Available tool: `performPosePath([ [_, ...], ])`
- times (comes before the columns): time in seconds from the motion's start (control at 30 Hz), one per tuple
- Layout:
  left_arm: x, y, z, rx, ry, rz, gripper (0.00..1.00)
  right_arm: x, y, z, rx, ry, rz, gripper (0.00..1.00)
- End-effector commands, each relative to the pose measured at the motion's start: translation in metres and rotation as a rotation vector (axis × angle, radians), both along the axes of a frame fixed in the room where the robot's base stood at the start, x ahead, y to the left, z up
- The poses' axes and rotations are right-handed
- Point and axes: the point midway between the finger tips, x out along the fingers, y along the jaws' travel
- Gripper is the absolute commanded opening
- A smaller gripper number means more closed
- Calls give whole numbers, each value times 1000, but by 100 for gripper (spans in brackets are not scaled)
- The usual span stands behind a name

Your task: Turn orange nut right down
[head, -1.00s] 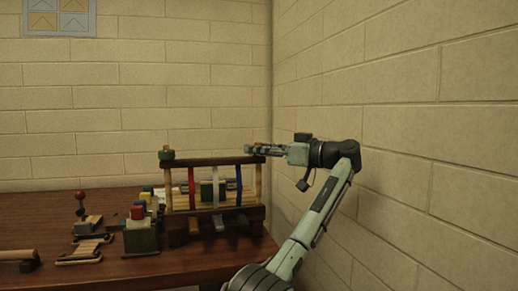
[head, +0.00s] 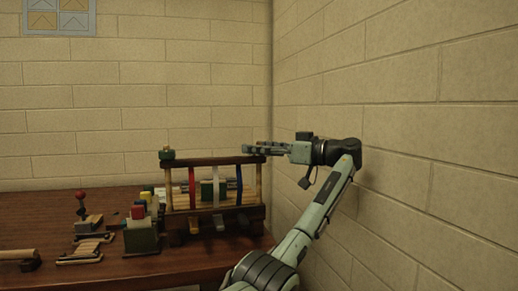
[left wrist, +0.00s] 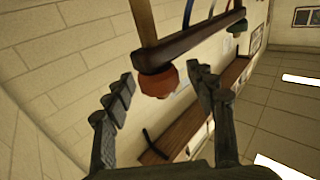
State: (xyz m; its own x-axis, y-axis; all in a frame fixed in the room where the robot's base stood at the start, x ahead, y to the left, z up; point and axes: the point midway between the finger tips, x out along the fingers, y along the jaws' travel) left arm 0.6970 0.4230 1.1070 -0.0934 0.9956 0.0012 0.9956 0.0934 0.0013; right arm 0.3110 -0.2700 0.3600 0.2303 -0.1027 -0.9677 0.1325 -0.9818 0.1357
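The orange nut (left wrist: 158,82) sits at the near end of a dark wooden bar in the left wrist view. My left gripper (left wrist: 160,84) is open, with one finger on each side of the nut. I see gaps between the nut and both fingers. In the head view my left gripper (head: 256,148) reaches in from the right, over the right end of the rack's top bar (head: 212,161). The orange nut cannot be made out there. My right gripper is not in view.
A green nut (head: 167,154) sits at the bar's other end. Red, white and blue strips hang on the rack. Colored blocks (head: 138,212) and a red-knobbed lever (head: 80,197) stand left on the brown table (head: 190,266). A brick wall (head: 420,120) is close on the right.

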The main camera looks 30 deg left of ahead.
Motion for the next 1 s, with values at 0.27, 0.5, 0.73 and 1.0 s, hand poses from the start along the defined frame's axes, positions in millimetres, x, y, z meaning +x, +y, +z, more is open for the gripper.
performPosePath([
  [0.27, 0, 0, 5, -1, -1, 0, 56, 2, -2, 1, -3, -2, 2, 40],
  [0.5, 0, 0, 47, -1, -3, 0, 56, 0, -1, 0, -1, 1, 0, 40],
  [0.73, 0, 0, 86, 0, 0, 1, 56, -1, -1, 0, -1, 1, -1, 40],
  [1.0, 0, 0, 100, 0, 1, 0, 56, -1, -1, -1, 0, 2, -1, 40],
])
